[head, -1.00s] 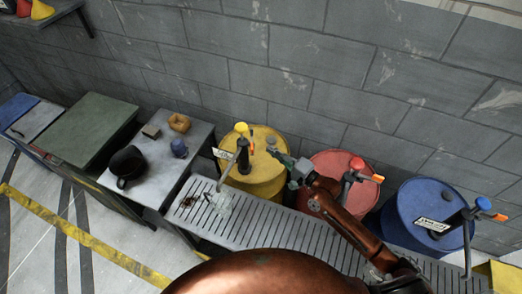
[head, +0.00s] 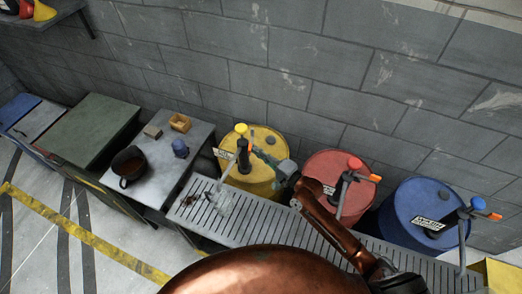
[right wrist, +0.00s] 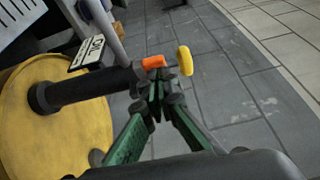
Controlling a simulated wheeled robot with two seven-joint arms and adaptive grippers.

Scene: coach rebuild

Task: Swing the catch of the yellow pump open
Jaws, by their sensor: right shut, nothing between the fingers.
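The yellow pump (head: 243,155) stands upright on the yellow drum (head: 262,184), with a round yellow knob (head: 241,129) on top. In the right wrist view its dark body (right wrist: 85,90) lies across the picture, with an orange piece (right wrist: 153,62), seemingly the catch, near the yellow knob (right wrist: 185,60). My right gripper (head: 257,152) is beside the pump's upper part; its green fingers (right wrist: 157,92) are shut and empty, tips close to the orange piece. I cannot tell whether they touch it. The orange piece is hardly visible in the head view. My left gripper is not in view.
A red drum (head: 322,167) and a blue drum (head: 407,206), each with a pump, stand to the right. A slatted grate (head: 290,232) runs in front. A table (head: 197,139) with a dark pot (head: 130,165) is at left. The block wall is close behind.

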